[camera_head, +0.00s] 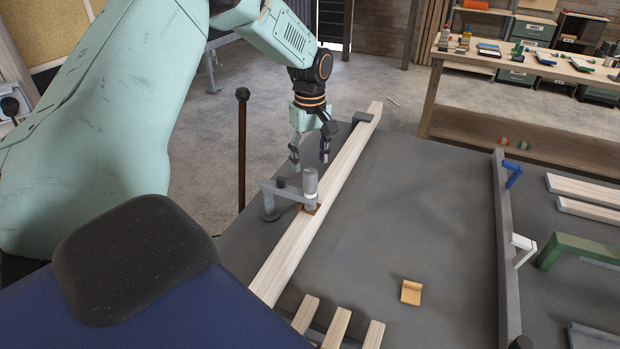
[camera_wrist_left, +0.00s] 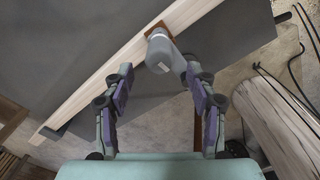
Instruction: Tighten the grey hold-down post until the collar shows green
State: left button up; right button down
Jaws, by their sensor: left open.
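The grey hold-down post (camera_head: 310,182) stands upright at the end of a grey arm (camera_head: 286,192), over a brown pad (camera_head: 309,210) on a long pale plank (camera_head: 288,251). In the left wrist view the post (camera_wrist_left: 158,47) shows from above, just beyond the fingertips. I see no green on it; its collar is not clear. My left gripper (camera_head: 310,156) is open and empty, pointing down, a little above and beyond the post. Its two fingers are spread apart in the left wrist view (camera_wrist_left: 158,76). My right gripper is not in view.
The plank lies along the grey table (camera_head: 430,220), against a dark stop (camera_head: 362,118) at its far end. A small tan block (camera_head: 411,292) sits on open tabletop. A dark upright rod (camera_head: 242,150) stands left of the table. A workbench (camera_head: 530,70) is at the back right.

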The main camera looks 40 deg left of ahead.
aim_at(310, 171)
pick_arm(q)
notch_tip(310, 171, down, 7)
jog(key=shift+r, duration=0.15)
jog(key=shift+c, duration=0.3)
jog(key=c, duration=1.1)
